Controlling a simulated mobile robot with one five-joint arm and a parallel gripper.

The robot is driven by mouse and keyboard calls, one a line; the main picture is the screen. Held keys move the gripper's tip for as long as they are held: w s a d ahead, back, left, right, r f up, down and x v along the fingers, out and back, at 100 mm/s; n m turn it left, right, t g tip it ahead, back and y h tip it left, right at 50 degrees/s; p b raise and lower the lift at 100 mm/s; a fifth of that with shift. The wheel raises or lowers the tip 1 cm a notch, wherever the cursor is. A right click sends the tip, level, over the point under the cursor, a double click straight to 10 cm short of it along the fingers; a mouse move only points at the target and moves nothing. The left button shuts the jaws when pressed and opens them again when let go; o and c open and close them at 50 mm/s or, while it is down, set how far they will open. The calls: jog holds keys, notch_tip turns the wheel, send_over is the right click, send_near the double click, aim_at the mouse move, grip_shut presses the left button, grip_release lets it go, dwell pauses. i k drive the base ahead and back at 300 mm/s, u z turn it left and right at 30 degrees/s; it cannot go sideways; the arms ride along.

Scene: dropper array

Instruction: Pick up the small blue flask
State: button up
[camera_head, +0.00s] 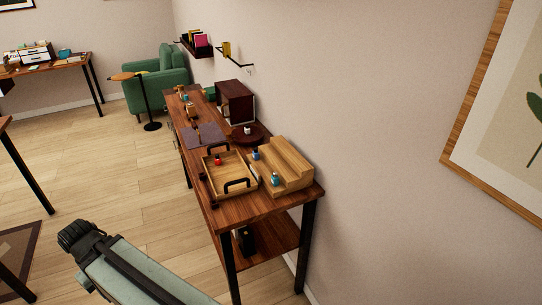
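Two small blue bottles, each with a dark top, show near the stepped wooden stand on the long table. One blue flask (276,180) is at the stand's near left corner, beside the tray. The other blue flask (255,154) is farther back, at the stand's far left end. They are too small to tell which the task means. My pale green arm with a black joint crosses the lower left, well apart from both. My gripper's fingers do not show.
The long table (240,211) stands along the wall. A wooden tray (231,195) with black handles holds a red bottle (218,160). The stepped stand (290,165) is right of it. Behind are a dark red box (238,100) and round board (262,134).

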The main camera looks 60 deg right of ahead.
aim_at(256, 155)
jog(key=z, duration=0.15)
jog(key=i, duration=1)
jog(key=u, duration=0.1)
